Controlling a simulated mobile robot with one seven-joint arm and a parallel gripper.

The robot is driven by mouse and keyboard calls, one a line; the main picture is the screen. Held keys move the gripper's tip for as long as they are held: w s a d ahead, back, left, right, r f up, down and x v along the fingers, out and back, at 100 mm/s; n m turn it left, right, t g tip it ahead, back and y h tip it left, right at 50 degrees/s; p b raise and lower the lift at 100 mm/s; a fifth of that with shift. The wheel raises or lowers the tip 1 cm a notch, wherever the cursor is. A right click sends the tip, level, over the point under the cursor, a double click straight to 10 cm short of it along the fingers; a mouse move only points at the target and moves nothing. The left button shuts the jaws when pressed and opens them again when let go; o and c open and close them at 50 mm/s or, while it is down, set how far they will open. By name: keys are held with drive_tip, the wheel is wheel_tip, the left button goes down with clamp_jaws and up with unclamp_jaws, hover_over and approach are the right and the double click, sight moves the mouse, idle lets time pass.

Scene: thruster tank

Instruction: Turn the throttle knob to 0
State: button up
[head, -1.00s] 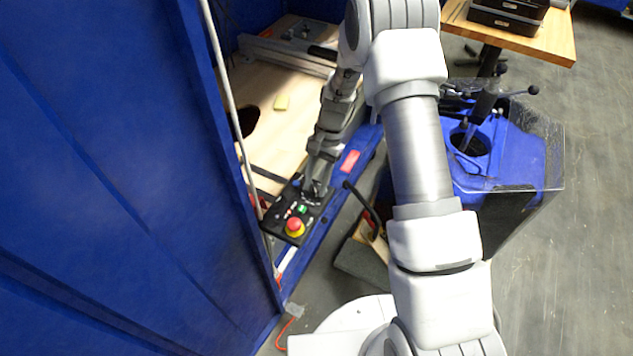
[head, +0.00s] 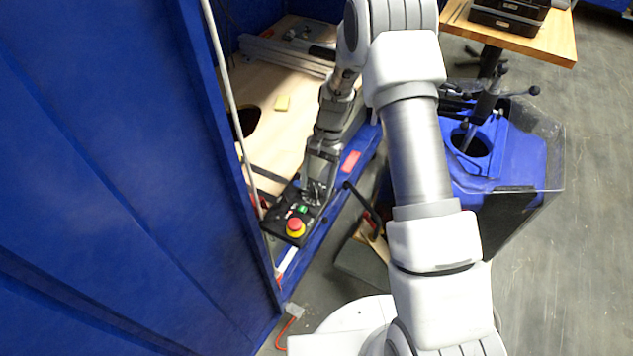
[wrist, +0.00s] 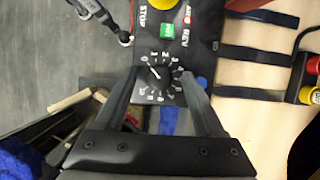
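The throttle knob (wrist: 155,74) is a small black dial with a white pointer line and white numbers around it, on the black control panel (wrist: 205,48). Its pointer slants toward the upper left in the wrist view. My gripper (wrist: 159,76) is open, with one finger on each side of the dial. I cannot tell whether the fingers touch the knob. In the head view my gripper (head: 314,192) is over the far end of the panel, and it hides the knob there.
A red emergency-stop button (head: 295,227) and a green button (head: 302,209) sit on the same panel, close to my gripper. A black lever (head: 360,200) stands to the right. A blue wall (head: 110,170) rises at the left.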

drive_tip(key=p+v, duration=0.1)
drive_tip(key=v, duration=1.6)
drive_tip(key=shift+r, duration=0.3)
